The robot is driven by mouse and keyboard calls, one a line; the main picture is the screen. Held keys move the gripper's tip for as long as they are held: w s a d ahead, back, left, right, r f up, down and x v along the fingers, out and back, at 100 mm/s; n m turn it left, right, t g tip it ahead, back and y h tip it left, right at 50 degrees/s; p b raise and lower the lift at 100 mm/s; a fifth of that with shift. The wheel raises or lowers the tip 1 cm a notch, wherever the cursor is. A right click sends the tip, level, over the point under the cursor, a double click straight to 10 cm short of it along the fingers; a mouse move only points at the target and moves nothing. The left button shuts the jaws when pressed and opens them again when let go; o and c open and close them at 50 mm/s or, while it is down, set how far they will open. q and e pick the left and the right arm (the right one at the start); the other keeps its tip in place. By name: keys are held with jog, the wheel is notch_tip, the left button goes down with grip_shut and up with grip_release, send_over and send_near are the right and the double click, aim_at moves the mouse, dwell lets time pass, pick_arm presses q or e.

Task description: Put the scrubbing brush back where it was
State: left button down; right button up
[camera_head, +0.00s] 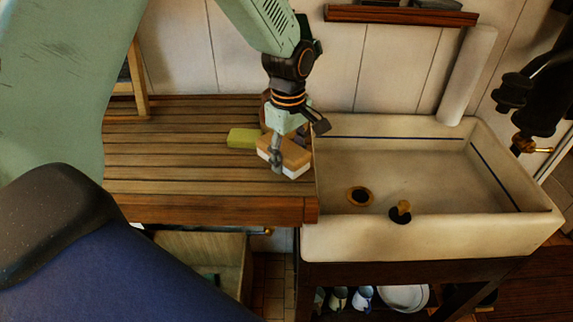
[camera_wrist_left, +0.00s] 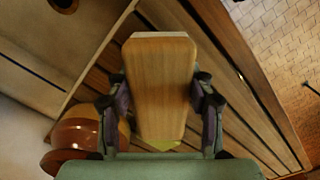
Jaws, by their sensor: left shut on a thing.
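The scrubbing brush (camera_head: 291,152) has a wooden back and pale bristles on its underside. It is at the right end of the slatted wooden draining board (camera_head: 180,180), beside the sink. My left gripper (camera_head: 276,158) is shut on it, with a finger on each side. In the left wrist view the brush's wooden back (camera_wrist_left: 160,85) lies between the two fingers (camera_wrist_left: 160,110). I cannot tell whether the bristles touch the board. My right gripper is not in view.
A yellow-green block (camera_head: 243,138) lies on the board just left of the brush. A round reddish-brown thing (camera_wrist_left: 82,145) is close to the gripper in the left wrist view. The board's left part is clear.

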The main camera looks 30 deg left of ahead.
pick_arm(q)
notch_tip(320, 180, down, 2)
jog(key=shift+s+d+f, duration=0.1)
jog(key=shift+s+f, duration=0.05)
jog(key=shift+d+f, duration=0.3)
jog(key=shift+f, duration=0.05)
jog(key=shift+w+a+f, duration=0.1)
jog(key=shift+w+a, duration=0.05)
jog(key=shift+w, duration=0.05)
jog(key=c, duration=0.8)
grip_release()
jog(key=shift+s+a+f, duration=0.1)
jog(key=shift+s+a, duration=0.05)
jog(key=shift+a, duration=0.1)
jog(key=shift+o, duration=1.4)
jog(key=shift+d, duration=0.3)
